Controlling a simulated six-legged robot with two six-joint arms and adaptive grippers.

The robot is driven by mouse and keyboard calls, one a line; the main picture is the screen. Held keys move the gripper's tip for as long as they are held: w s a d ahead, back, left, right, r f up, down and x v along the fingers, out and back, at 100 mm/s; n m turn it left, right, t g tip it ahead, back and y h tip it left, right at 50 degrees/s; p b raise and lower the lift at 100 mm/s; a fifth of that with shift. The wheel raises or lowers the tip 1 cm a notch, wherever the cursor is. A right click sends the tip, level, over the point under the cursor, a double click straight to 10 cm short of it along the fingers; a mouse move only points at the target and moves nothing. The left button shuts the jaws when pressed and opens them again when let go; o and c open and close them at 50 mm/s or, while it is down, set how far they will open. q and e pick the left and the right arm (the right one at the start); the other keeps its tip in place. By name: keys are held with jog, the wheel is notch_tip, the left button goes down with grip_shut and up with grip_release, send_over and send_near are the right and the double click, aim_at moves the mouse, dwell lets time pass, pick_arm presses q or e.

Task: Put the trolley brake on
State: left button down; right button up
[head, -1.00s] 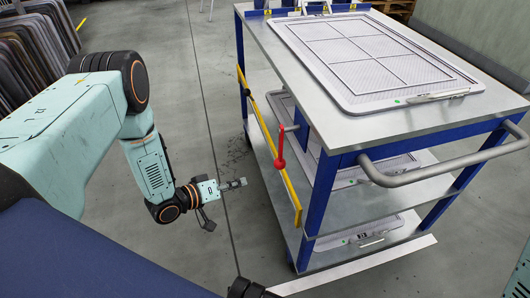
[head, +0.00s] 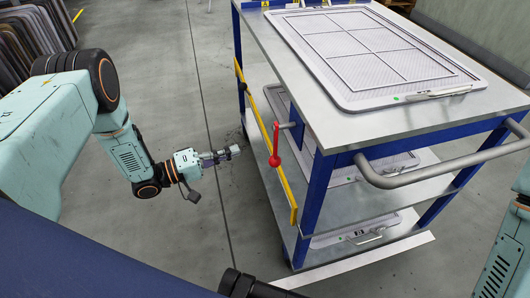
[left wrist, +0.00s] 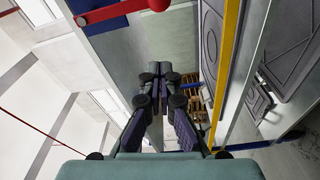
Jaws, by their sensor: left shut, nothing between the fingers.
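The trolley (head: 385,120) is a blue-framed cart with grey shelves and a grey push handle (head: 440,168). A red lever with a ball at its lower end (head: 275,145) hangs upright on its left side, by a slanted yellow bar (head: 285,183). My left gripper (head: 235,151) is shut and empty, to the left of the lever and apart from it. In the left wrist view the shut fingertips (left wrist: 160,68) are in the middle, the red lever (left wrist: 100,12) is at the top and the yellow bar (left wrist: 225,60) is to the right.
Framed grey panels lie on the trolley's top (head: 370,55) and lower shelves. Dark panels (head: 25,45) stand in a rack at the far left. The concrete floor (head: 170,100) left of the trolley is clear.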

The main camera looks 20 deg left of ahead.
pick_arm(q)
jog(key=shift+d, duration=0.15)
jog(key=b+x, duration=0.3)
jog(key=x, duration=0.7)
jog(key=s, duration=0.2)
jog(key=s+d, duration=0.1)
jog(key=shift+s+d+f, duration=0.1)
jog(key=shift+s+f, duration=0.25)
jog(key=shift+f, duration=0.05)
jog(key=shift+s, duration=0.1)
